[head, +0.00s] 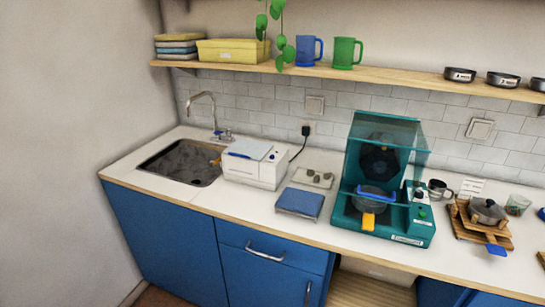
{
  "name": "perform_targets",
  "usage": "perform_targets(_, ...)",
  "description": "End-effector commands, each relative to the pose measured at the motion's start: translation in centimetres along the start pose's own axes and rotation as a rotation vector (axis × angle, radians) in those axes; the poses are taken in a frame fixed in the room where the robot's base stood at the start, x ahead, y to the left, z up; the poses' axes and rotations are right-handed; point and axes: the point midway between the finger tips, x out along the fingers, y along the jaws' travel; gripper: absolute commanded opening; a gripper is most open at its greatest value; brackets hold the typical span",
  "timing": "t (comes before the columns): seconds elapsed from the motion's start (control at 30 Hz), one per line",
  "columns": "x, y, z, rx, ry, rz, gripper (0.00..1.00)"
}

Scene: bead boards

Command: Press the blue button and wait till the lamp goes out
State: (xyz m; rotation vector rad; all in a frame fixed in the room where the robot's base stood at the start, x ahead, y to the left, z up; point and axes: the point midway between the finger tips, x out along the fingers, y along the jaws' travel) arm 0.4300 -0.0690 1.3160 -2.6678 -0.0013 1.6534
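A teal machine (410,228) with a raised clear lid stands on the counter, right of centre. A pot (370,198) with a yellow handle sits inside it, behind a blue bar (375,195). A green spot (421,212) and a darker knob or button (419,194) show on its right panel; I cannot tell whether either is a lamp. A white box-shaped device (262,174) stands left of centre, with a tiny blue spot (272,157) on top that may be a button. No lit lamp can be made out. My gripper is not in view.
A sink (182,160) with a tap is at the left. A blue flat box (299,203) lies between the two machines. A lidded pot (487,211) on wooden boards and a grey mug (437,190) stand at right. A shelf (400,76) with mugs runs above.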

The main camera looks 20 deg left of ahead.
Motion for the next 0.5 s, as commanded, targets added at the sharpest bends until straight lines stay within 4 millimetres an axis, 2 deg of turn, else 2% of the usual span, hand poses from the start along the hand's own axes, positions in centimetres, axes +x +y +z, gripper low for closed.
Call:
perform_targets(0.03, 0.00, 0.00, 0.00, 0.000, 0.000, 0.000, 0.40)
perform_targets(0.2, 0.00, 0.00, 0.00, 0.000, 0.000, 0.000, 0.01)
perform_targets(0.5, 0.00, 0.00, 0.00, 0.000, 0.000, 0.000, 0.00)
